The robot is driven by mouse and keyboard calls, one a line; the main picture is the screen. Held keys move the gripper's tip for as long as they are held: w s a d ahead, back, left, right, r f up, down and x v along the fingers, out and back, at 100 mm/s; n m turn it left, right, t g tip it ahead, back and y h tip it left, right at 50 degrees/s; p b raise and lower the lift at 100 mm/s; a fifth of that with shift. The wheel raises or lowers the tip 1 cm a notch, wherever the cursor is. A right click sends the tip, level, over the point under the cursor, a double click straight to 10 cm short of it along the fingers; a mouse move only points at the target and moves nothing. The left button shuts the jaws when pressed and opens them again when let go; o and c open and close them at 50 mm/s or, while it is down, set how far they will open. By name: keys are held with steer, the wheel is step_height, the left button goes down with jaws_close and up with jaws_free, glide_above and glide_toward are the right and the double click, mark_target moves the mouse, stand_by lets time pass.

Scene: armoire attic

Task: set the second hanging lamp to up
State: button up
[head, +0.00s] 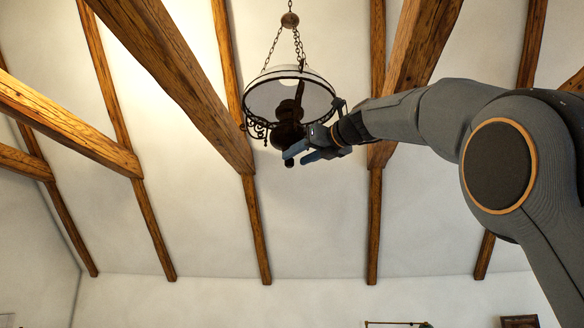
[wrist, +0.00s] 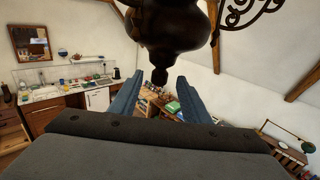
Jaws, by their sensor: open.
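One hanging lamp (head: 290,95) shows in the head view, on chains from above, with a glass shade, a dark ring with scrollwork and a dark turned body. I cannot tell whether it is the second lamp. My gripper (head: 295,155) is at the lower right of the lamp's body. In the wrist view the dark lamp body (wrist: 170,25) hangs at the top, its bottom knob just above and beyond the gap between my two blue fingers (wrist: 153,82). The fingers are apart with nothing held between them. I cannot tell whether they touch the lamp.
Wooden beams (head: 170,75) slope across the white ceiling, one close to the lamp's left side. Below, the wrist view shows a counter (wrist: 75,95) with small items, a framed mirror or picture (wrist: 30,40) and a green desk lamp (wrist: 306,147). The air under the lamp looks free.

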steer(key=shift+b+v, duration=0.5)
steer(key=shift+v, duration=1.05)
